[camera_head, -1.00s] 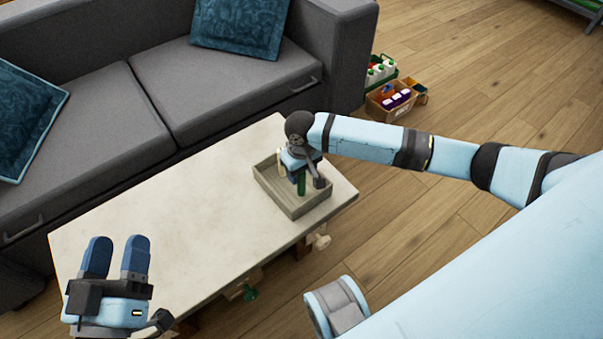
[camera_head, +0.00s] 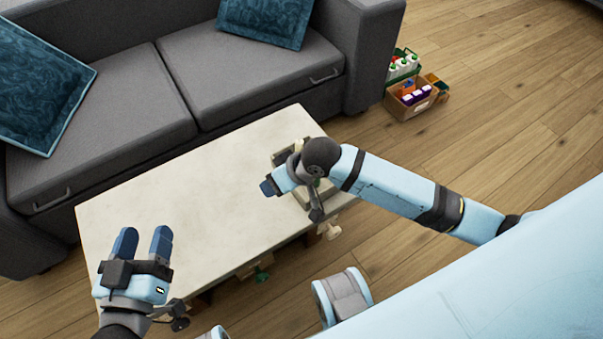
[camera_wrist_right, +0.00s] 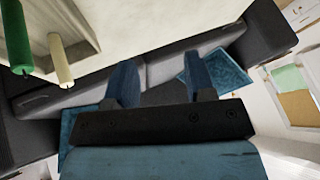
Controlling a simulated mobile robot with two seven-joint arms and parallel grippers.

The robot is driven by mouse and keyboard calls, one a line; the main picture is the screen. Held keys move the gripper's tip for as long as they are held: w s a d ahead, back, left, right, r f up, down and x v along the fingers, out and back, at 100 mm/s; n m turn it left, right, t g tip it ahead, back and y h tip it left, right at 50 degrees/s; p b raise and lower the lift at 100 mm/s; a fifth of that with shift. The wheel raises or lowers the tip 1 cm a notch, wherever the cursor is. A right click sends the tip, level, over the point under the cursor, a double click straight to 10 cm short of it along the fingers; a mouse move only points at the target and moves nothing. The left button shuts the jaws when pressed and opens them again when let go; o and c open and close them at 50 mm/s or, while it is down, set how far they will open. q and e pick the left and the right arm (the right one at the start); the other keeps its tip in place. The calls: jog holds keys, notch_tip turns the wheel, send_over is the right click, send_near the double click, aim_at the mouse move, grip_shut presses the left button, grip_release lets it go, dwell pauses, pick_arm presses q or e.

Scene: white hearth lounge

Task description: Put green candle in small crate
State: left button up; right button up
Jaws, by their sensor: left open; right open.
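The green candle (camera_wrist_right: 17,35) shows at the upper left of the right wrist view, cut by the frame edge. A cream candle (camera_wrist_right: 61,62) stands beside it, and both appear to be inside the small crate (camera_wrist_right: 88,18). In the head view the crate (camera_head: 283,157) sits at the table's right end, mostly hidden behind my right gripper and wrist. My left gripper (camera_head: 142,243) is open and empty over the table's near left corner.
The pale table top (camera_head: 190,185) is clear in the middle. A grey sofa (camera_head: 140,95) stands along its far side. A cardboard box (camera_head: 412,104) with several bottles and items stands on the floor to the right.

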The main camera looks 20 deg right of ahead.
jog(key=s+a+r+t+y, duration=0.2)
jog(key=s+a+r+t, duration=0.1)
jog(key=s+a+r, duration=0.1)
jog(key=s+d+r+t, duration=0.2)
jog(key=s+r+t, duration=0.1)
jog(key=r+t, duration=0.1)
jog(key=s+d+r+t, duration=0.2)
jog(key=d+r+t, duration=0.1)
jog(key=r, duration=0.3)
jog(key=shift+s+d+r+m+t, duration=0.15)
jog(key=shift+s+r+m+t, duration=0.2)
jog(key=shift+t, duration=0.55)
pick_arm(q)
jog(key=shift+r, duration=0.15)
jog(key=s+a+r+g+y+p, duration=0.4)
jog(key=r+p, duration=0.5)
jog(key=p, duration=2.5)
jog(key=shift+s+a+r+g+p, duration=0.2)
jog(key=shift+a+g+p, duration=0.3)
jog(key=shift+a, duration=0.75)
pick_arm(e)
jog(key=s+d+r+g+h, duration=0.4)
jog(key=d+r+g, duration=0.1)
jog(key=r, duration=0.4)
jog(key=shift+s+d+r, duration=0.2)
jog(key=shift+d+r, duration=0.05)
jog(key=shift+d, duration=0.45)
